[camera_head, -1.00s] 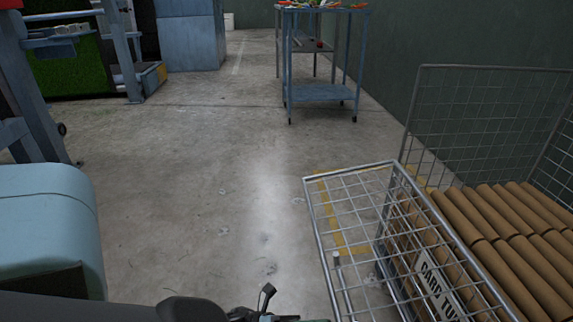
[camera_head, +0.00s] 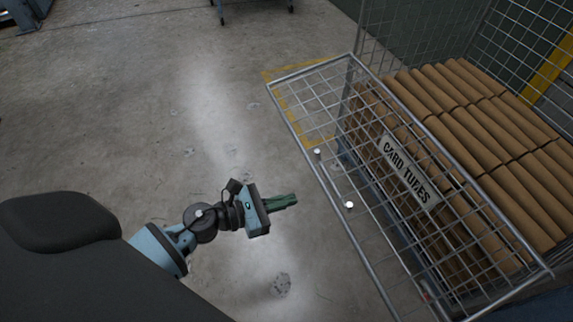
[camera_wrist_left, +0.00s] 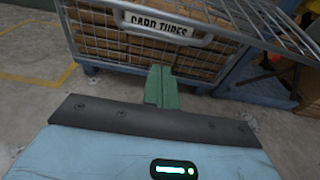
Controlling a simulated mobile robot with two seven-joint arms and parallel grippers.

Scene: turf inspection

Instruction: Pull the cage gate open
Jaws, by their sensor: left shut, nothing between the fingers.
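The wire cage holds several brown card tubes (camera_head: 480,130) behind a white "CARD TUBES" sign (camera_head: 409,170). Its mesh gate (camera_head: 300,100) has a grey tubular frame and overhangs the cage's near side. Two pale round ends (camera_head: 318,152) show by the gate's left bar, probably part of a handle. I cannot tell how far the gate stands open. My left gripper (camera_head: 296,201) has green fingers, shut and empty, pointing right toward the gate, with floor visible between them. In the left wrist view, the fingers (camera_wrist_left: 161,85) point toward the cage's lower front, below the sign (camera_wrist_left: 158,23). My right gripper is out of view.
Concrete floor (camera_head: 130,110) is clear left of the cage. Yellow floor marking (camera_head: 320,130) shows beneath the gate. A blue cart's legs (camera_head: 252,12) stand at the top edge. A blue base (camera_wrist_left: 265,88) shows under the cage in the wrist view.

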